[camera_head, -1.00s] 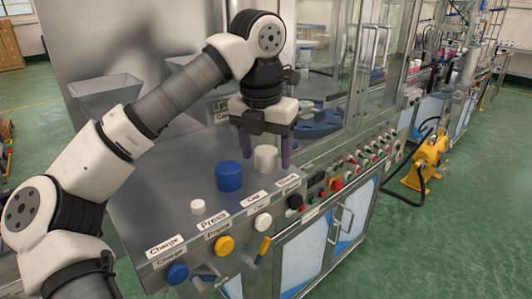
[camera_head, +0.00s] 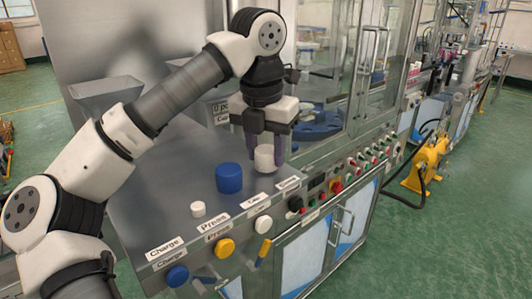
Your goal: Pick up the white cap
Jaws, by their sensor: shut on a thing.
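The white cap (camera_head: 264,158) is a short white cylinder over the steel top of the machine. My gripper (camera_head: 266,160) points straight down over it, with one finger on each side of the cap. The fingers are closed in on the cap's sides. I cannot tell whether the cap's base touches the steel top. A smaller white cap (camera_head: 198,209) stands apart, to the lower left near the front edge.
A blue cylinder (camera_head: 229,177) stands just left of my gripper. Front buttons include blue (camera_head: 177,276), yellow (camera_head: 225,248) and white (camera_head: 263,224). Glass doors (camera_head: 375,60) rise behind. The steel top (camera_head: 170,180) is bare left of the blue cylinder.

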